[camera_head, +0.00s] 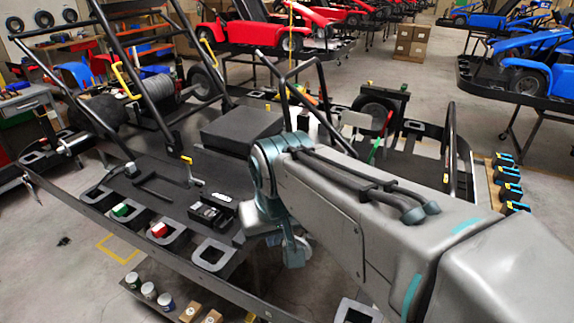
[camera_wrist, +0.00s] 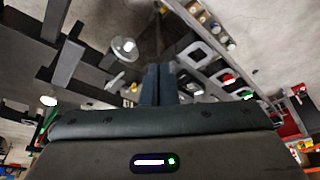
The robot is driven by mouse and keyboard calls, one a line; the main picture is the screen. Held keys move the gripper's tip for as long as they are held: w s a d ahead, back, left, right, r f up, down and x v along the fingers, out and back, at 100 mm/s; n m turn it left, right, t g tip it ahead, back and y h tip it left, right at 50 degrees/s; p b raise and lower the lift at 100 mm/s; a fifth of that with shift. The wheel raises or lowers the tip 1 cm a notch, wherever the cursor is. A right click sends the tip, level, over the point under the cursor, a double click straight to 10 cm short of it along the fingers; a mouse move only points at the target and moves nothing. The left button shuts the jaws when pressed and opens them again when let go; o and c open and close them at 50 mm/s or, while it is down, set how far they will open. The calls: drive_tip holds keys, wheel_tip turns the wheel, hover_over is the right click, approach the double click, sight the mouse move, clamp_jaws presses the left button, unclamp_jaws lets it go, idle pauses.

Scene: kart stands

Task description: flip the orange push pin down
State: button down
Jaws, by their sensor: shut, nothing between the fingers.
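No push pin that is clearly orange can be made out. In the head view a small upright lever with a yellow-orange tip (camera_head: 187,160) stands on the black kart-stand deck (camera_head: 150,178), left of my arm. I cannot tell whether it is the push pin. My gripper (camera_wrist: 158,72) shows in the wrist view with its two dark fingers together and nothing between them. In the head view my own arm covers the fingertips. A clear round disc (camera_wrist: 125,48) shows just left of the fingers in the wrist view, apart from them in the picture.
A green button (camera_head: 121,210) and a red button (camera_head: 159,230) sit along the stand's front edge, beside a black box (camera_head: 211,211). Black roll-bar tubes (camera_head: 140,75) rise at the left. Jars (camera_head: 149,291) stand on a lower shelf. Red karts (camera_head: 275,30) are behind.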

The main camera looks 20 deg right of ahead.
drive_tip(key=w+d+r+m+g+h+b, duration=0.1)
drive_tip(key=w+d+r+m, duration=0.3)
drive_tip(key=w, duration=0.6)
drive_tip(key=w+d+r+m+h+b, duration=0.1)
drive_tip(key=w+d+r+m, duration=0.4)
drive_tip(key=w, duration=0.5)
drive_tip(key=d+r+b, duration=0.1)
drive_tip(key=d+r, duration=0.1)
drive_tip(key=d, duration=0.1)
drive_tip(key=shift+g, duration=0.4)
drive_tip(key=shift+w+f, duration=0.1)
drive_tip(key=shift+f, duration=0.1)
drive_tip(key=x, duration=0.6)
drive_tip(key=p+x, duration=0.1)
drive_tip(key=x, duration=0.5)
drive_tip(key=shift+a+f, duration=0.15)
drive_tip(key=shift+f, duration=0.7)
drive_tip(key=shift+f, duration=0.15)
